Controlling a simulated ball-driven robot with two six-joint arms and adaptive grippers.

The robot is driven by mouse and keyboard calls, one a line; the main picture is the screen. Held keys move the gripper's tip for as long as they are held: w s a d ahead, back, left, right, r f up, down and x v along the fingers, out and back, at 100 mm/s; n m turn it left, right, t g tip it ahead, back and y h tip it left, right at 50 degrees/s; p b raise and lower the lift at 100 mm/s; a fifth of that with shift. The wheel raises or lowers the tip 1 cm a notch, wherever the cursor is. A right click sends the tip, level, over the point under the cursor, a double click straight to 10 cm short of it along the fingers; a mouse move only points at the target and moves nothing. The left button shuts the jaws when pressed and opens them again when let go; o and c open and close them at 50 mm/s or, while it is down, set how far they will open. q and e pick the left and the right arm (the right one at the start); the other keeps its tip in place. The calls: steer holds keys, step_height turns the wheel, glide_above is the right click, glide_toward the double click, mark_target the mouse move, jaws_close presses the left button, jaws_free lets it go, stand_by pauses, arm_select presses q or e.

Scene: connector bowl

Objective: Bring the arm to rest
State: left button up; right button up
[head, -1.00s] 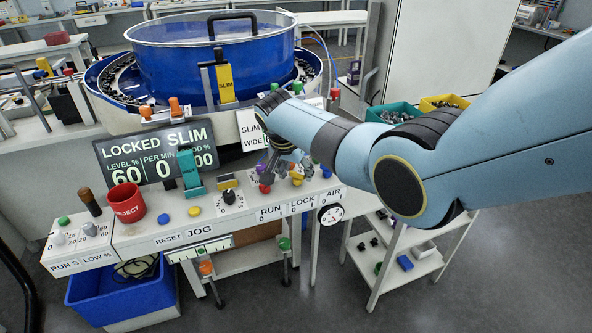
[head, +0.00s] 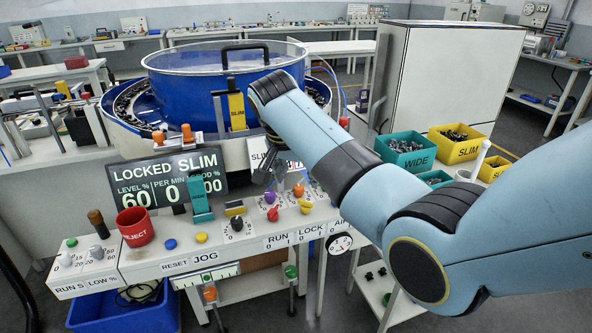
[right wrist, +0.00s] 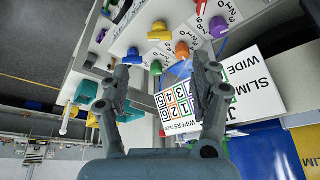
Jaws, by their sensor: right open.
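My right arm comes in from the right in the head view. Its gripper (head: 268,172) hangs above the back of the control panel (head: 190,258), by the coloured knobs. In the right wrist view the gripper (right wrist: 160,78) is open, with its two fingers apart and nothing between them. Beyond the fingers are the panel knobs, such as the orange knob (right wrist: 182,50), and a white sign card (right wrist: 180,105) marked SLIM and WIDE. My left gripper is not in view.
A blue bowl feeder (head: 215,75) stands behind the panel. A display (head: 155,178) reads LOCKED SLIM. A red REJECT cup (head: 135,228) stands on the panel. Green WIDE (head: 405,158) and yellow SLIM (head: 458,150) bins are at the right.

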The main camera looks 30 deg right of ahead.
steer(key=shift+v, duration=0.75)
steer(key=s+f+n+g+b, duration=0.1)
steer(key=s+f+b, duration=0.2)
steer(key=s+f, duration=0.75)
steer(key=s+f+n+g+b, duration=0.1)
steer(key=s+f+g+b, duration=0.15)
steer(key=s+f, duration=0.75)
steer(key=s+f+n+g+b, duration=0.1)
steer(key=s+f+b, duration=0.3)
steer(key=f, duration=1.1)
steer(key=s+f+n+t+y+b, duration=0.1)
steer(key=s+f+n, duration=0.3)
steer(key=s+f, duration=0.7)
steer(key=s+f+n+t+y+b, duration=0.2)
steer(key=s+f+n+b, duration=0.2)
steer(key=s+f, duration=0.6)
steer(key=s+n, duration=0.1)
steer(key=s, duration=0.7)
steer(key=shift+a+f, duration=0.4)
